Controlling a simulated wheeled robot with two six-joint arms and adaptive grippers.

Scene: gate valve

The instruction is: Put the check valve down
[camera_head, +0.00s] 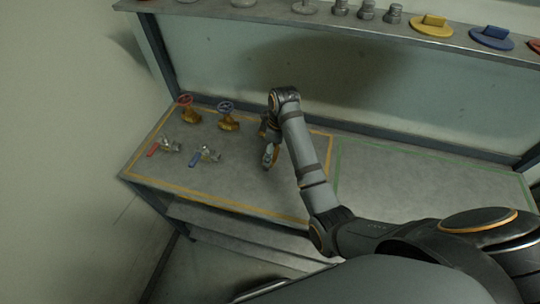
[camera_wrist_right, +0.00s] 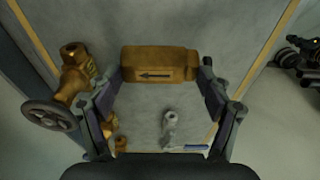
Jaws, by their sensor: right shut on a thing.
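The check valve (camera_wrist_right: 160,65) is a brass body with a dark arrow on its side, seen in the right wrist view. My right gripper (camera_wrist_right: 162,80) is shut on it, one finger at each end. In the head view my right gripper (camera_head: 268,146) hangs over the yellow-outlined area of the bench (camera_head: 230,180), right of the other valves. There the arm and gripper mostly hide the check valve. I cannot tell whether it touches the bench top.
The green-outlined area (camera_head: 420,185) is bare where visible. A shelf (camera_head: 310,22) with several parts runs along the back.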

